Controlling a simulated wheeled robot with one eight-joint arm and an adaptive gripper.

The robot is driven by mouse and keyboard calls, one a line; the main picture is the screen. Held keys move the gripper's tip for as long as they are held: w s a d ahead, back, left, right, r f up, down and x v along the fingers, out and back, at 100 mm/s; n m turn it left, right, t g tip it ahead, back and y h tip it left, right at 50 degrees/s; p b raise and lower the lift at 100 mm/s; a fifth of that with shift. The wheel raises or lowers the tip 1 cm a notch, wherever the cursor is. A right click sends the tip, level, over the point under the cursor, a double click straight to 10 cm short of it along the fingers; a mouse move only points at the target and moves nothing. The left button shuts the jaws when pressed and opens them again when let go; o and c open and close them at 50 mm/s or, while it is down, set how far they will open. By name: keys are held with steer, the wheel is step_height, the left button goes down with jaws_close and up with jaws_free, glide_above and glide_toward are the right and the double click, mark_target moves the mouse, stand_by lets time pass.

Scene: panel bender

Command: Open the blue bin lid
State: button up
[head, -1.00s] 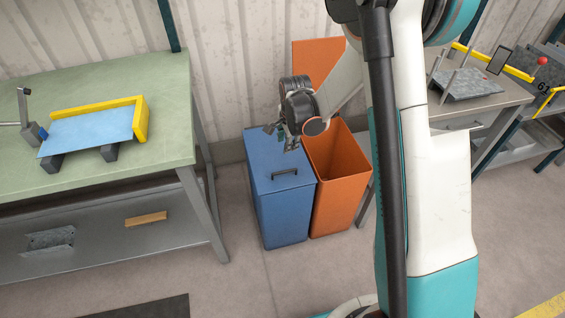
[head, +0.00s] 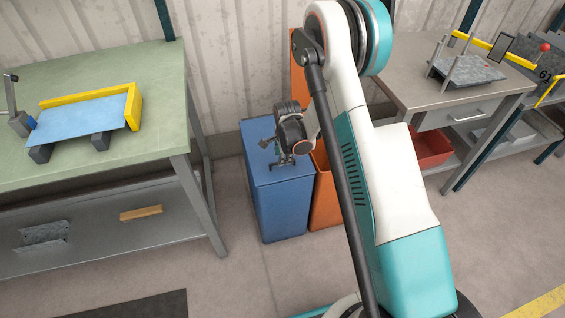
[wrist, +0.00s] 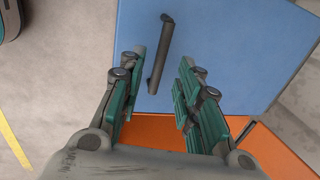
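The blue bin (head: 281,208) stands on the floor with its flat lid (head: 262,172) closed. In the wrist view the lid (wrist: 230,45) fills the upper middle, with a dark bar handle (wrist: 161,55) on it. My gripper (head: 277,163) is above the lid, close to the handle, which it largely hides in the head view. In the wrist view my gripper (wrist: 158,78) is open, its two fingers apart on either side of the handle's near end. I cannot tell whether anything touches.
The orange bin (head: 323,200) stands open against the blue bin's right side, partly hidden by my arm. A green-topped workbench (head: 150,85) is at left, and a grey bench (head: 420,90) with a drawer is at right. The floor in front is clear.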

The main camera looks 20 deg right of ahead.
steer(key=shift+w+f+b, duration=0.15)
steer(key=shift+f+b, duration=0.05)
steer(key=shift+f, duration=0.6)
steer(key=shift+w+f+b, duration=0.15)
steer(key=shift+f+b, duration=0.05)
steer(key=shift+f, duration=0.55)
jaws_close()
steer(key=shift+r, duration=0.1)
